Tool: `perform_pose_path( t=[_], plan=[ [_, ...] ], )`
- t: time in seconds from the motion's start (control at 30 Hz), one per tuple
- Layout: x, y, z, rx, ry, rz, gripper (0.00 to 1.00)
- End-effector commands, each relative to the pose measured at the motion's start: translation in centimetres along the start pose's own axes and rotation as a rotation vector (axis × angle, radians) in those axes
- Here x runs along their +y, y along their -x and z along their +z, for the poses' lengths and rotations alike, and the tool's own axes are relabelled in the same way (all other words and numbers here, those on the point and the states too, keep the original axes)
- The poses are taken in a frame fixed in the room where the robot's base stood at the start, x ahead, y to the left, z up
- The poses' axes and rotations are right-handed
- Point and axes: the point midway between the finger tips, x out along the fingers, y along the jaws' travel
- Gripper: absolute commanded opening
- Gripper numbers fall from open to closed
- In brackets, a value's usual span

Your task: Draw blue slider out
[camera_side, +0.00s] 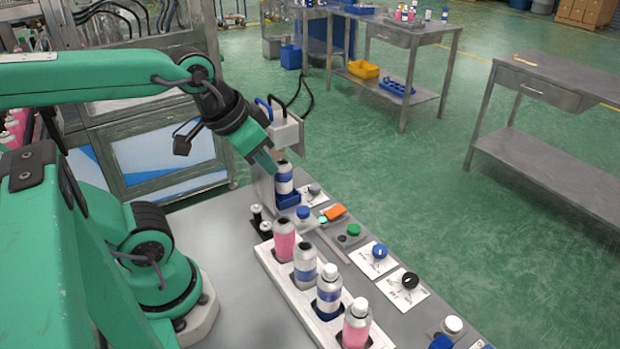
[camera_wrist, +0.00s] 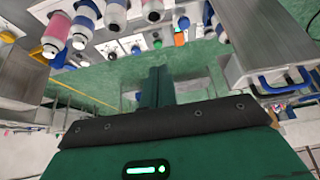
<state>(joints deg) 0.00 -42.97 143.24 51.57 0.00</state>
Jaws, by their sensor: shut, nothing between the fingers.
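The blue slider (camera_side: 288,200) is a small blue block at the foot of the crimping station. A blue-and-white can (camera_side: 284,180) stands upright on it. My gripper (camera_side: 266,161) is shut and empty, its tips pointing down beside the upper left of that can. Whether the tips touch the can I cannot tell. In the wrist view my shut fingers (camera_wrist: 156,86) show at the middle with nothing between them. I cannot make out the slider for sure in the wrist view.
A white rack (camera_side: 265,251) of pink and blue cans lies in front. An orange piece (camera_side: 334,212), a green knob (camera_side: 353,230) and a blue knob (camera_side: 380,251) line the bench's right side.

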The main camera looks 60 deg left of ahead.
Motion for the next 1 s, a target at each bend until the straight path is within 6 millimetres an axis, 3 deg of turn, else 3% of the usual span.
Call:
perform_pose_path(
  t=[0.2,0.47,0.67,1.0],
  plan=[
    [0.0,0.0,0.0,0.000,0.000,0.000,0.00],
    [-0.1,-0.3,-0.3,-0.014,0.040,-0.003,0.49],
    [-0.6,-1.4,-1.2,-0.065,0.192,-0.017,0.50],
    [-2.3,-5.4,-3.3,-0.194,0.632,-0.089,0.50]
  ],
)
